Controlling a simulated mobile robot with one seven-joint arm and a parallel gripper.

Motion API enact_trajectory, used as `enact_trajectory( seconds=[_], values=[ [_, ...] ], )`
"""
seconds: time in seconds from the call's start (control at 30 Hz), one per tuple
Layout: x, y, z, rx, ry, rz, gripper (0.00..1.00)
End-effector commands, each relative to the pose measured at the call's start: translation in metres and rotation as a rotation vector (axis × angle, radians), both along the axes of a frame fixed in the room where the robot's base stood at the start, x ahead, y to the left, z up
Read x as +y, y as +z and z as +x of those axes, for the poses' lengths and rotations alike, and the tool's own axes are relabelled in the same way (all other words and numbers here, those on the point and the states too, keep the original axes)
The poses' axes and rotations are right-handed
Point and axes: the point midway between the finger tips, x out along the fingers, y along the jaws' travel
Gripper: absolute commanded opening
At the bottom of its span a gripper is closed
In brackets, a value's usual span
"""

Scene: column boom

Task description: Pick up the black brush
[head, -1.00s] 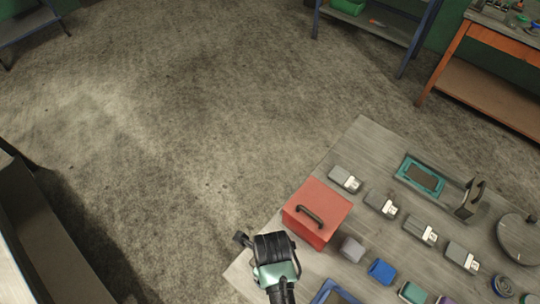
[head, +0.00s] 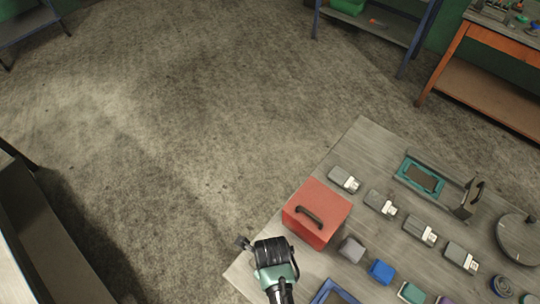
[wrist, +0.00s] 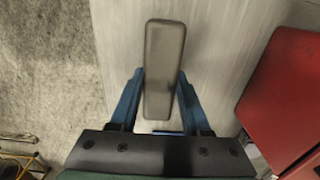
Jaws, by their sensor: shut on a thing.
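In the head view my gripper (head: 272,254) is over the near left edge of the table, just left of the red box. The brush cannot be made out clearly there.
The red box (head: 318,215) with a dark handle is close on the right, also in the wrist view (wrist: 290,95). Several grey brushes or blocks, coloured blocks and a teal tray (head: 403,170) cover the grey table (head: 352,150). Open floor (head: 160,150) lies left.

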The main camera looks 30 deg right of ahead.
Motion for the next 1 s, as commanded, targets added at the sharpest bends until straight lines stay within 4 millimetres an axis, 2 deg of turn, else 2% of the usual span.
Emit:
enact_trajectory(
  seconds=[0.3, 0.47, 0.57, 0.8, 1.0],
  values=[
    [0.0, 0.001, 0.0, -0.001, 0.0, 0.0, 0.0],
    [0.0, 0.009, 0.001, -0.003, 0.0, -0.001, 0.0],
    [0.0, 0.019, 0.001, -0.004, 0.0, -0.001, 0.0],
    [0.0, 0.062, 0.002, -0.005, 0.0, -0.001, 0.0],
    [0.0, 0.091, 0.001, -0.004, 0.0, -0.002, 0.0]
  ],
)
